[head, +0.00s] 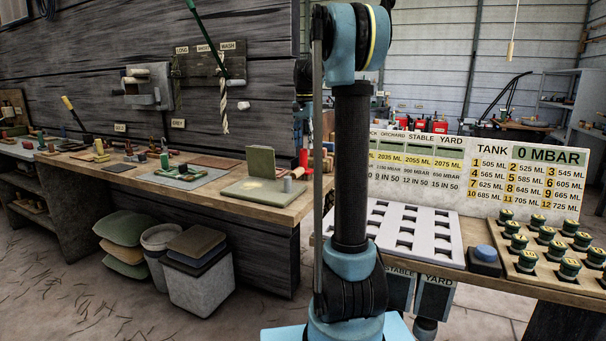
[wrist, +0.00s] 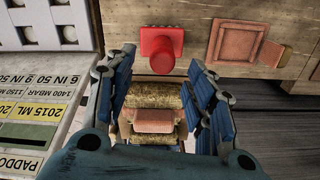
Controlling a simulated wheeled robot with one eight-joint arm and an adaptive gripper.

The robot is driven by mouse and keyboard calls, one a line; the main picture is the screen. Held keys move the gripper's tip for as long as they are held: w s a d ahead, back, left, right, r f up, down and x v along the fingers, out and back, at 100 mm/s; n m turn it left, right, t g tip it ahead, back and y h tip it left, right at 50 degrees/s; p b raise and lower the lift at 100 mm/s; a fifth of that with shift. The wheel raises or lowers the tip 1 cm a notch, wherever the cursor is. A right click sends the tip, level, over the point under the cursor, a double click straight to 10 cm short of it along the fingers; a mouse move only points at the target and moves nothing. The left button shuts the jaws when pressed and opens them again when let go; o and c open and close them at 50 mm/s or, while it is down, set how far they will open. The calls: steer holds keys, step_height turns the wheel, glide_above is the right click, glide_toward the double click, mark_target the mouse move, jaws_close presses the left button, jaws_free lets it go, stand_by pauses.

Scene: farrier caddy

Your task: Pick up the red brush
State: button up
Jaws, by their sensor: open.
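In the wrist view my gripper (wrist: 161,60) is open, with one blue finger on each side. Between and below the fingers is a block with straw-coloured bristles and a dull pinkish-red middle (wrist: 153,120); it looks like the red brush. The fingers stand on either side of it, and I cannot tell whether they touch it. Its lower part is hidden by my gripper's body. A bright red knob-like thing (wrist: 161,48) is just beyond the fingertips. In the head view my arm stands in front, and neither my gripper nor the brush can be made out.
A wooden surface (wrist: 200,12) lies beyond the fingers, with a reddish-brown square piece (wrist: 238,45) at right. A lettered board (wrist: 35,110) and a white holed tray (wrist: 50,22) are at left. In the head view a long workbench (head: 290,210) holds many small items.

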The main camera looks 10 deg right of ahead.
mark_target(304, 157)
steer(key=shift+s+a+f, duration=0.1)
steer(key=shift+a+f, duration=0.05)
steer(key=shift+f, duration=1.6)
steer(key=shift+a+f, duration=0.1)
steer(key=shift+f, duration=1.65)
steer(key=shift+c, duration=0.6)
jaws_close()
